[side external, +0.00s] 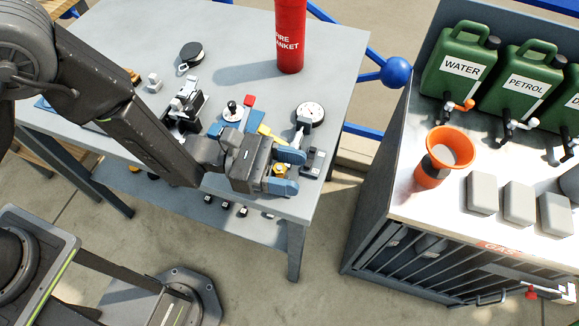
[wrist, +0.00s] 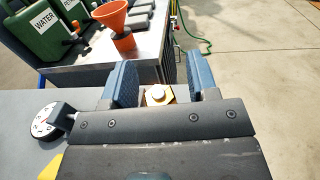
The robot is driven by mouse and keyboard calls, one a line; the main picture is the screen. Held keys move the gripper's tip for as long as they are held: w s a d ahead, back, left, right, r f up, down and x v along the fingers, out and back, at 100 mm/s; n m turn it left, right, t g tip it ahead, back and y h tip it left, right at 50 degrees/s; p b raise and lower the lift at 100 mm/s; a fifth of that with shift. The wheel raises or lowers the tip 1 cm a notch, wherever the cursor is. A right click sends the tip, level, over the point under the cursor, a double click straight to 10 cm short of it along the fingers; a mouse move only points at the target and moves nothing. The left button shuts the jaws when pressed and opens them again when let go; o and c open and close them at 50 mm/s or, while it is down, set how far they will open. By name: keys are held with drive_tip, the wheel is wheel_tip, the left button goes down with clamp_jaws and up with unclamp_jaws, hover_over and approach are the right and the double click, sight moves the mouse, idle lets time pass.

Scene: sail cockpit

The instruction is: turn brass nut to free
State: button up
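The brass nut (wrist: 158,95) shows in the wrist view between the two blue finger pads of my gripper (wrist: 158,85). A gap is visible on each side of it, wider on the right. In the side external view my gripper (side external: 288,172) is low over the near right part of the grey table, with its fingers apart. The brass nut (side external: 280,170) shows as a small yellow patch between them. The lower part of the nut is hidden by my gripper body in the wrist view.
A round dial gauge (side external: 310,114) stands on the table (side external: 345,50) just behind my gripper. Levers and coloured blocks lie left of it. A red fire blanket cylinder (side external: 290,35) stands at the back. A bench with an orange funnel (side external: 432,172) and green cans is at the right.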

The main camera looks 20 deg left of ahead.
drive_tip(key=c, duration=0.9)
drive_tip(key=shift+w+n+t+y, duration=0.15)
drive_tip(key=shift+n+t+y, duration=0.15)
drive_tip(key=shift+n+t, duration=0.65)
drive_tip(key=shift+w+n+t+y, duration=0.1)
drive_tip(key=shift+n+t+y, duration=0.35)
drive_tip(key=shift+t, duration=0.9)
drive_tip(key=o, duration=0.9)
drive_tip(key=shift+o, duration=0.2)
drive_tip(key=shift+a, duration=0.15)
drive_tip(key=v, duration=1.3)
drive_tip(key=shift+s+a+f, duration=0.1)
drive_tip(key=shift+s+a, duration=0.05)
drive_tip(key=shift+a, duration=0.15)
